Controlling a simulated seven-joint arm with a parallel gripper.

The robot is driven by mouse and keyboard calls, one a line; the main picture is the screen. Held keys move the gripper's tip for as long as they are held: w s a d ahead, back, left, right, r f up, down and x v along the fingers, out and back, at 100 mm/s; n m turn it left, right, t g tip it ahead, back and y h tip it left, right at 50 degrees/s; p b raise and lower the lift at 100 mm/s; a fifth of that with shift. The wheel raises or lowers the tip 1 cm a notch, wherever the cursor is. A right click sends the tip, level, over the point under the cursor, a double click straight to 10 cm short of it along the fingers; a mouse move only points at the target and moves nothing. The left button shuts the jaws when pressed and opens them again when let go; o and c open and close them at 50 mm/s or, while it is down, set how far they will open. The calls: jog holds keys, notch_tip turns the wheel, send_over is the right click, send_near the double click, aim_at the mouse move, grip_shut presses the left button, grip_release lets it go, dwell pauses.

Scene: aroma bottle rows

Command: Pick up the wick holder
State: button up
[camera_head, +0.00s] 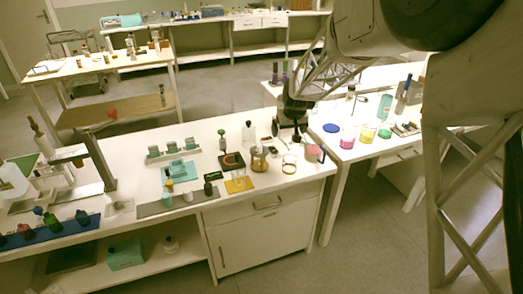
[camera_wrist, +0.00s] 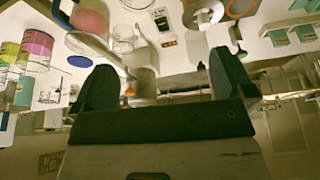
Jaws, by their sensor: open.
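My gripper (camera_head: 288,122) hangs at the back right of the long white table in the head view. In the wrist view my gripper (camera_wrist: 164,80) has its two dark fingers wide apart, with nothing held between them. Between and beyond the fingers stands a grey upright shape (camera_wrist: 143,60); a thin dark piece with an orange tip (camera_wrist: 129,88) shows beside it. I cannot tell whether either is the wick holder; no thing is clearly recognisable as it.
A glass jar (camera_head: 289,164), an amber beaker (camera_head: 258,161) and a pink thing (camera_head: 314,153) stand in front of my gripper. Coloured beakers (camera_head: 347,139) and a blue disc (camera_head: 331,128) are on the right table. A small black device (camera_wrist: 162,22) lies nearby.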

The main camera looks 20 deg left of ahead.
jog(key=n, duration=0.1)
send_over(259, 146)
jog(key=s+d, duration=0.1)
jog(key=d, duration=0.1)
jog(key=shift+y, duration=0.3)
notch_tip(259, 146, down, 9)
jog(key=shift+s+a+r, duration=0.15)
jog(key=shift+r, duration=0.05)
jog(key=shift+x, duration=1.3)
jog(key=shift+x, duration=2.55)
jog(key=shift+s, duration=0.1)
jog(key=c, duration=0.6)
